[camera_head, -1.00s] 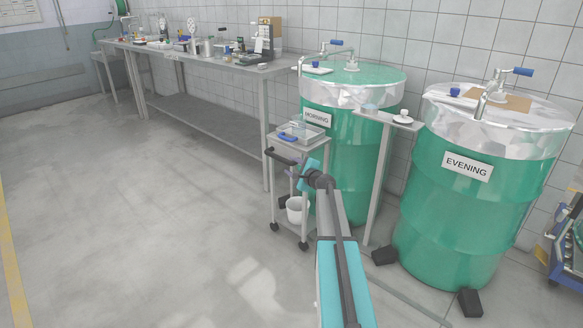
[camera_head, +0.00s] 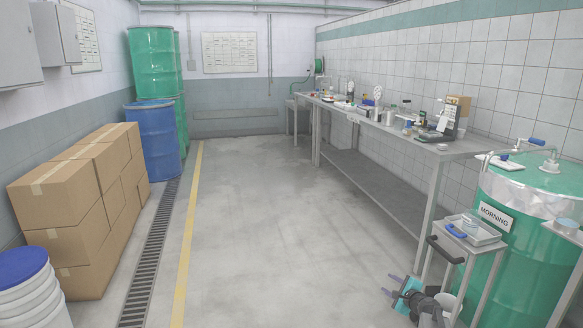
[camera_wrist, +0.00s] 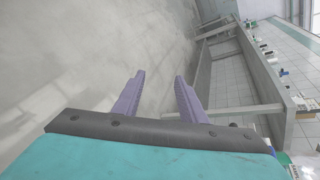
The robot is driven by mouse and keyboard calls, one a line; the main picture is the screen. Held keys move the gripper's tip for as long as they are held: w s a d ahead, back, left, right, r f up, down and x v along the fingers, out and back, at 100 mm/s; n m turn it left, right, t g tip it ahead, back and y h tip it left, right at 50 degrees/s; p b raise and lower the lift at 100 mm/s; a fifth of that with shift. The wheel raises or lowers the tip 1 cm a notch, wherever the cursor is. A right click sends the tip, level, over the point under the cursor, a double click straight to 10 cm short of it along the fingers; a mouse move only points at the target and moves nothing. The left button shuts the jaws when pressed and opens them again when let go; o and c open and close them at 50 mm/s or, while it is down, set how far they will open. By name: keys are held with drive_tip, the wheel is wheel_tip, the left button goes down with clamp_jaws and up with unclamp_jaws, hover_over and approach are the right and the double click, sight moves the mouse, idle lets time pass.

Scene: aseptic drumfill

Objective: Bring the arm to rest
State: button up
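My gripper (camera_head: 389,285) is at the lower right in the head view, in front of the small cart, with its fingers pointing left. In the wrist view the two purple fingers of my gripper (camera_wrist: 159,75) stand apart with nothing between them, so it is open and empty. Bare floor shows beyond the fingertips. My arm is mostly out of the head view, below its bottom edge.
The cart (camera_head: 462,243) with a tray and the green MORNING drum (camera_head: 522,245) stand close at the right. A long bench (camera_head: 455,151) runs along the tiled wall. Cardboard boxes (camera_head: 75,230) line the left. The middle floor is clear.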

drive_tip(key=s+a+f+n+g+y+p, duration=0.1)
drive_tip(key=s+a+f+p, duration=0.1)
drive_tip(key=s+a+f, duration=0.3)
drive_tip(key=s+a+n+g+y+p, duration=0.1)
drive_tip(key=s+a+n+g, duration=0.1)
drive_tip(key=a, duration=0.4)
drive_tip(key=s+a+f+n+g+p, duration=0.1)
drive_tip(key=s+a+f+p, duration=0.1)
drive_tip(key=s+a+f, duration=0.3)
drive_tip(key=s+a+f+n+g+y+p, duration=0.1)
drive_tip(key=s+a+f+n+g+p, duration=0.15)
drive_tip(key=s+a, duration=0.45)
drive_tip(key=s+a+f+n+g+p, duration=0.25)
drive_tip(key=s+a+n, duration=0.2)
drive_tip(key=s, duration=0.45)
drive_tip(key=s+a+n+g+h+p, duration=0.25)
drive_tip(key=s+n+g, duration=0.3)
drive_tip(key=s, duration=1.45)
drive_tip(key=s+d+r+n+g+h, duration=0.1)
drive_tip(key=s+d+n+g+h, duration=0.2)
drive_tip(key=s, duration=0.9)
drive_tip(key=d+n+g, duration=0.1)
drive_tip(key=d+n, duration=0.2)
drive_tip(key=d, duration=0.2)
drive_tip(key=shift+s+r, duration=0.2)
drive_tip(key=shift+r, duration=0.2)
